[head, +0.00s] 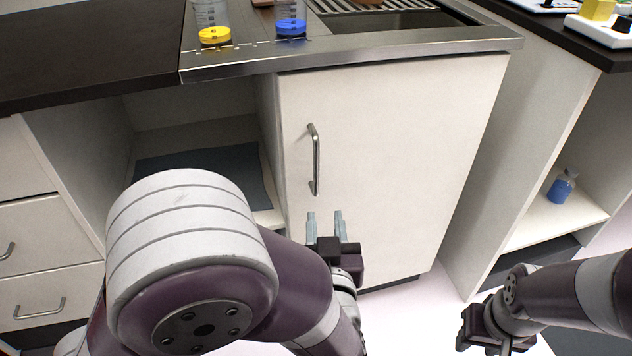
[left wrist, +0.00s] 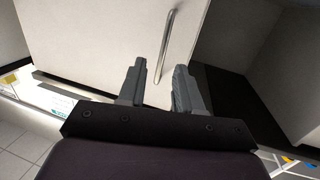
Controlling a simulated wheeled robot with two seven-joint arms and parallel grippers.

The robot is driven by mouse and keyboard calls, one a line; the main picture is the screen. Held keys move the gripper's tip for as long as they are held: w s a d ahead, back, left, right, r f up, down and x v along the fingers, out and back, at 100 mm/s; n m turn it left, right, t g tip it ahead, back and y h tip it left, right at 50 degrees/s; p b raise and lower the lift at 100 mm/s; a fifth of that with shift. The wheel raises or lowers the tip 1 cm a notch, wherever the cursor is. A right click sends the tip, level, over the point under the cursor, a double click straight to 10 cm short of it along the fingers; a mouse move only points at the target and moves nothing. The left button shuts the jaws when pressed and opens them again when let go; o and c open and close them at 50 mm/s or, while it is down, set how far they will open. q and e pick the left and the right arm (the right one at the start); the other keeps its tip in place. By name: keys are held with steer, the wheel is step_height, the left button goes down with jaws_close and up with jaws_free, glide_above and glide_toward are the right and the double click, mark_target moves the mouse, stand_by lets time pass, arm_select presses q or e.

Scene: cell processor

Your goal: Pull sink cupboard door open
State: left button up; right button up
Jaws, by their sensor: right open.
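The sink cupboard door (head: 400,150) is a white panel below the sink counter, and it looks closed. Its metal bar handle (head: 315,160) stands upright near the door's left edge. My left gripper (head: 326,222) is open and empty in front of the door, just below the handle. In the left wrist view, the handle (left wrist: 168,45) rises beyond the gap between the open fingers (left wrist: 157,85), apart from them. My right gripper (head: 482,335) is low at the right, open, away from the door.
The steel sink (head: 400,20) is set in the counter above. Containers with a yellow (head: 214,36) and a blue lid (head: 291,28) stand on its edge. An open shelf bay (head: 190,130) lies left of the door. A blue bottle (head: 562,187) stands on a right-hand shelf.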

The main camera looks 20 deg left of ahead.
mark_target(316, 171)
arm_select(q)
steer(key=shift+t+y, duration=0.3)
steer(key=shift+y, duration=0.1)
steer(key=b+x, duration=0.1)
steer(key=x, duration=0.3)
steer(key=b+x, duration=0.2)
steer(key=x, duration=0.2)
steer(key=r+b+x, duration=0.1)
steer(key=x, duration=0.3)
steer(key=shift+s+a+r+b, duration=0.1)
steer(key=shift+s+a+b, duration=0.1)
steer(key=shift+a+b, duration=0.15)
steer(key=shift+w+r, duration=0.1)
steer(key=shift+w, duration=0.35)
jaws_close()
